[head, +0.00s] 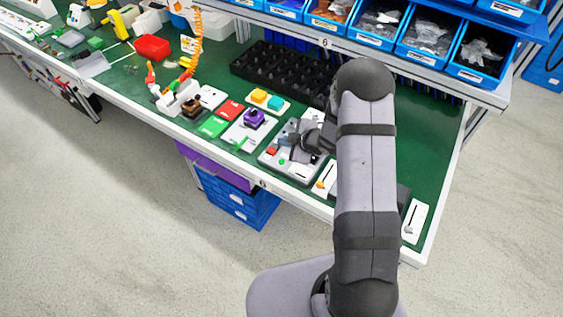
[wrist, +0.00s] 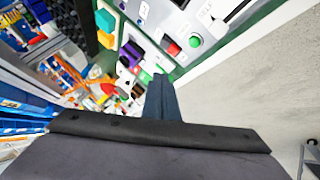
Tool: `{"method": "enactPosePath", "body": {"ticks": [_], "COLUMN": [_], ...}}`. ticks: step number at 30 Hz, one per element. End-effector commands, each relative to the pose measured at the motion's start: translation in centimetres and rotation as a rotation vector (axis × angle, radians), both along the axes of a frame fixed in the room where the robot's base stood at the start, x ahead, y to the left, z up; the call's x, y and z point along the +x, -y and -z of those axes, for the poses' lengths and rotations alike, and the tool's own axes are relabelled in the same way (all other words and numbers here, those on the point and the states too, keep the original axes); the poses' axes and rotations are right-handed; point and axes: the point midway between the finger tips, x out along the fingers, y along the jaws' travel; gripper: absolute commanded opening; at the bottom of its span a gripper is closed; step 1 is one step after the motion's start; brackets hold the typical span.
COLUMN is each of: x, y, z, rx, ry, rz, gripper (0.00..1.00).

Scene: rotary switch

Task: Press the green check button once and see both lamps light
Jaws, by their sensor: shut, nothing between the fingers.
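The grey switch panel (head: 290,172) lies near the front edge of the green bench, partly hidden by my gripper. In the wrist view the panel (wrist: 208,27) carries a round green button (wrist: 194,41) beside a round red button (wrist: 174,49). My gripper (head: 303,157) is over the panel with its fingers pointing down, shut and empty. In the wrist view the shut fingertips (wrist: 161,78) show below and left of both buttons. I cannot tell whether they touch anything. I cannot make out the two lamps or whether they are lit.
A purple switch (head: 254,118) on a white plate stands left of the panel. A black slotted tray (head: 283,72) lies behind, below blue bins (head: 424,36). White plates with levers (head: 415,220) lie to the right. The bench's front edge (head: 300,195) is close by.

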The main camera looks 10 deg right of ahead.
Motion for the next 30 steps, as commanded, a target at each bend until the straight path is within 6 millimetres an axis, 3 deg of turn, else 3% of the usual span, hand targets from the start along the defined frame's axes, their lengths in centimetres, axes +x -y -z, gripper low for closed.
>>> {"method": "enactPosePath", "body": {"ticks": [18,30], "x": [0.0,0.0], "y": [0.0,0.0], "z": [7.0,7.9], "rx": [0.0,0.0], "ry": [0.0,0.0], "rz": [0.0,0.0], "gripper": [0.0,0.0]}}
